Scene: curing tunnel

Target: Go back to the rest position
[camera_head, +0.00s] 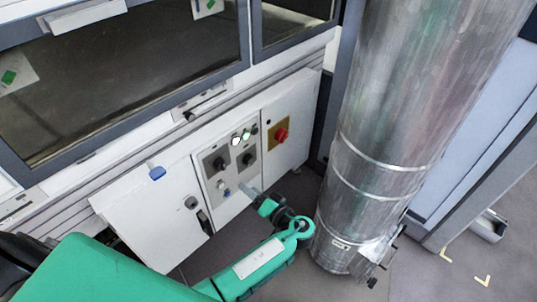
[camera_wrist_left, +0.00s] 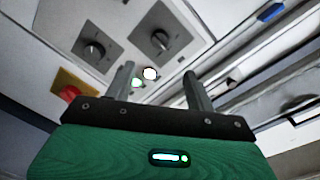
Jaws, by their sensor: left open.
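My left gripper (camera_head: 247,189) is in front of the lower part of a white control cabinet (camera_head: 292,112). It also shows in the left wrist view (camera_wrist_left: 158,72), with its two fingers apart and nothing between them but the panel behind. The fingers point toward the grey control panel (camera_head: 233,154), which has two dark knobs and two lit lamps (camera_wrist_left: 151,73). I cannot tell the exact gap between fingertips and panel. My right gripper is not in view.
A red knob on a yellow plate (camera_head: 281,134) is on the cabinet's right part. A large metal duct (camera_head: 375,140) stands just right of my left forearm. A windowed tunnel (camera_head: 120,75) rises behind the cabinet. Grey floor (camera_head: 430,268) shows at lower right.

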